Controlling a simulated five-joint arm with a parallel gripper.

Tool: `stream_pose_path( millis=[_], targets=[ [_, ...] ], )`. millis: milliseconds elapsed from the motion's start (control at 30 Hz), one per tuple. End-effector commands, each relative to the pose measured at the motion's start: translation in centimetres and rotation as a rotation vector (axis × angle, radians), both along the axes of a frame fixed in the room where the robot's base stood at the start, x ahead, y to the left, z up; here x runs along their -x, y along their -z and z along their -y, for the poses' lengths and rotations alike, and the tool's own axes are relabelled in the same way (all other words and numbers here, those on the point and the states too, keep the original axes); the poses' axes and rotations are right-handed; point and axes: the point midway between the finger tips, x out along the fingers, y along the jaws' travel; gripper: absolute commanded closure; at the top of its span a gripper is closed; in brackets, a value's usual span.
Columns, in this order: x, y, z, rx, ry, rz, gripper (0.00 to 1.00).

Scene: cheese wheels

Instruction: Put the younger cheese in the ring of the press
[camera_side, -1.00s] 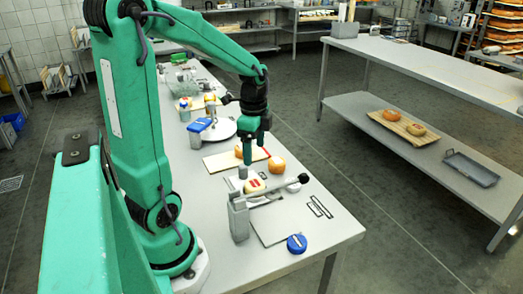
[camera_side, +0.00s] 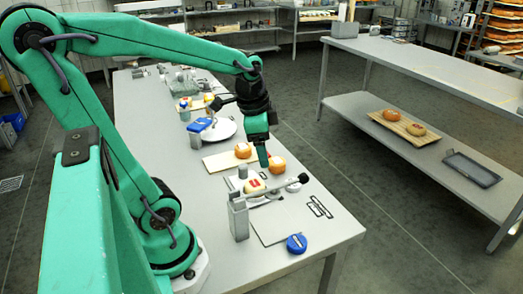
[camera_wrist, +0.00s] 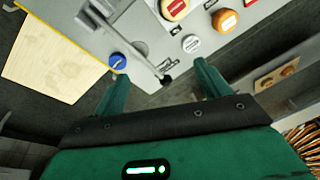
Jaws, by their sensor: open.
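A pale cream cheese with a red label (camera_side: 254,187) sits beside the grey press (camera_side: 238,214), behind its lever; it also shows at the top of the wrist view (camera_wrist: 174,8). An orange cheese (camera_side: 277,165) stands just behind it, and a second orange cheese (camera_side: 243,150) is on the pale board (camera_side: 222,162). One orange cheese (camera_wrist: 225,20) shows in the wrist view. My gripper (camera_side: 264,160) is open and empty, above the table near the front orange cheese. Its two fingers (camera_wrist: 160,77) are apart in the wrist view. I cannot make out the press ring clearly.
The press lever ends in a black knob (camera_side: 303,178) that sticks out to the right. A blue round item (camera_side: 296,243) lies near the table's front edge. A small white disc (camera_wrist: 191,43) is by the cheeses. A blue-topped scale (camera_side: 200,126) stands further back.

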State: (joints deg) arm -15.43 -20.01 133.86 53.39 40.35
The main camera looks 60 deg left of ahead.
Motion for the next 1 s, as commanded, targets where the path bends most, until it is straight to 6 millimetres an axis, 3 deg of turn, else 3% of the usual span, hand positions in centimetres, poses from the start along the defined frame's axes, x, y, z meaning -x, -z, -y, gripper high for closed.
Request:
stream_pose_path(
  millis=[200, 433, 1000],
  targets=[
    [1.8, -2.1, 3.8, 0.059, -0.170, 0.138, 0.25],
    [3.6, -3.3, 6.4, 0.155, -0.323, 0.246, 0.25],
    [4.4, -3.7, 7.4, 0.208, -0.396, 0.285, 0.25]
  ],
)
